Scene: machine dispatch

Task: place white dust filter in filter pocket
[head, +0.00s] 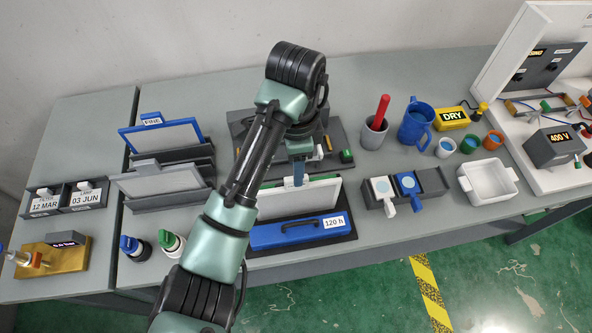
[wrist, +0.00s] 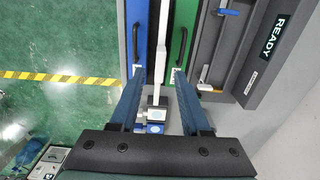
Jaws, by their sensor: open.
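The white dust filter (head: 318,194) stands upright behind the blue cover (head: 290,233) with the black handle and the "120 h" label. In the wrist view the filter shows edge-on as a white strip (wrist: 161,40) between the blue cover (wrist: 142,30) and a green panel (wrist: 182,35). The filter pocket is mostly hidden; I cannot tell how deep the filter sits. My gripper (head: 298,181) is above the filter's top edge. In the wrist view its open blue fingers (wrist: 155,72) are on either side of the strip; contact is not visible.
A rack at left holds a blue-framed "FINE" panel (head: 165,137) and a grey-framed panel (head: 160,181). A holder with white and blue handled pieces (head: 434,180) stands close right of the machine. Cups and a white tray (head: 488,182) are farther right.

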